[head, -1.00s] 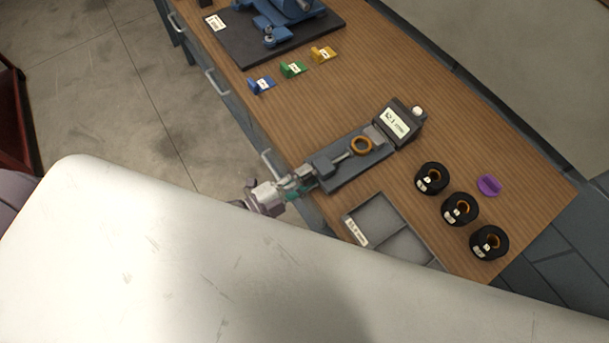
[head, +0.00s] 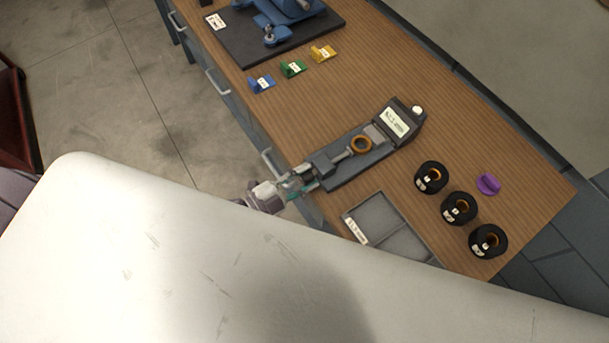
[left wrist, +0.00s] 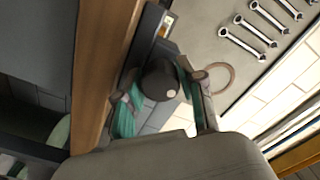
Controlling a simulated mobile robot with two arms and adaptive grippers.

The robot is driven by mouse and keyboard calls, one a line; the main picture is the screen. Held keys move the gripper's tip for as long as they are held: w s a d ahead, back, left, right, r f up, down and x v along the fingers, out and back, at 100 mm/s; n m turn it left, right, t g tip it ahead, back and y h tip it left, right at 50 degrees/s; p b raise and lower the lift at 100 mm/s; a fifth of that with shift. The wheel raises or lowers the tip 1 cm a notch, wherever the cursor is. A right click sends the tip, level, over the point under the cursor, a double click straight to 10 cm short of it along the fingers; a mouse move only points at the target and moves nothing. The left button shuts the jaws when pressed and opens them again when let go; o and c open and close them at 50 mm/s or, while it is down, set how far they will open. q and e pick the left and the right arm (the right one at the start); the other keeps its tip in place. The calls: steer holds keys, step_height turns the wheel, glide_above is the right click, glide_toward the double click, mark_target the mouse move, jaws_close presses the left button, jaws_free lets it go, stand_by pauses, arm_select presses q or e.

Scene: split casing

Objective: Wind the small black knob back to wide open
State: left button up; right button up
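The small black knob (left wrist: 160,80) shows in the left wrist view as a dark round end with a pale spot, between my left gripper's teal-padded fingers (left wrist: 158,96). The pads lie close on both sides of it; I cannot tell whether they touch. In the head view my left gripper (head: 300,181) is at the near end of the grey measuring device (head: 352,175) and largely hides the knob. My right gripper is not in view.
A grey divided tray (head: 378,222) lies right of the device. Several black spools, including one nearby (head: 431,177), and a purple piece (head: 488,184) stand farther right. Blue, green (head: 293,68) and yellow blocks lie toward the back. Bare wood surrounds the display.

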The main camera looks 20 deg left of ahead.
arm_select(q)
steer(key=o, duration=0.3)
steer(key=shift+o, duration=0.2)
steer(key=v, duration=1.2)
stand_by(0.4)
